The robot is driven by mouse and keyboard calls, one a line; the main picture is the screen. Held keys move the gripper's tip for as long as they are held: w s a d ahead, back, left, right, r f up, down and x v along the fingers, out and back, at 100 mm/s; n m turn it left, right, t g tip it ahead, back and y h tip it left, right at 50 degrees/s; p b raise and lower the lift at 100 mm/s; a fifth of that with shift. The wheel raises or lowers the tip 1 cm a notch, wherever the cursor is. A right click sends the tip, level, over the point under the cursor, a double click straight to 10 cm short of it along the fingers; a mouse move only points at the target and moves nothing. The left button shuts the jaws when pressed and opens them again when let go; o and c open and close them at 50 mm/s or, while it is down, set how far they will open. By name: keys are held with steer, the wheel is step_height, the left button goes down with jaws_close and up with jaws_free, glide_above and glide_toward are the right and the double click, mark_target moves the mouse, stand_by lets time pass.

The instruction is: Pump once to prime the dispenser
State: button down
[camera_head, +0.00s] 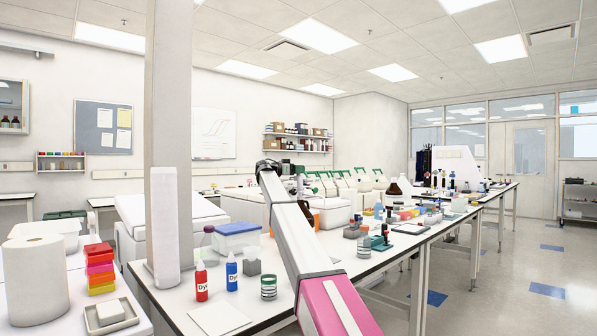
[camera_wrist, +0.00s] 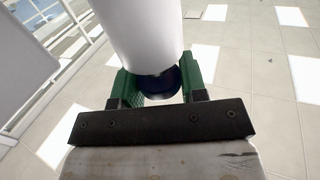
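No dispenser can be told for certain. An amber bottle (camera_head: 404,188) stands farther along the bench, its top too small to read as a pump. Another amber bottle (camera_head: 305,211) is partly hidden behind my arm. My gripper (camera_wrist: 161,80) shows in the wrist view with two green fingers apart. A smooth white cylinder with a dark blue end (camera_wrist: 145,30) covers the fingertips, its end between the fingers; I cannot tell whether they touch it. Ceiling tiles and lights fill the background there. In the head view my gripper is hidden or out of sight.
A square column (camera_head: 168,100) rises at the left. The floor (camera_head: 490,285) at the right is clear.

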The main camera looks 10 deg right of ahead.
step_height(320, 180, up, 7)
steer(key=shift+f, duration=0.1)
stand_by(0.3)
steer(key=c, duration=0.8)
jaws_free()
steer(key=shift+o, duration=0.5)
steer(key=shift+s+a+f, duration=0.1)
steer(key=shift+a, duration=0.4)
steer(key=v, duration=1)
steer(key=shift+d, duration=0.1)
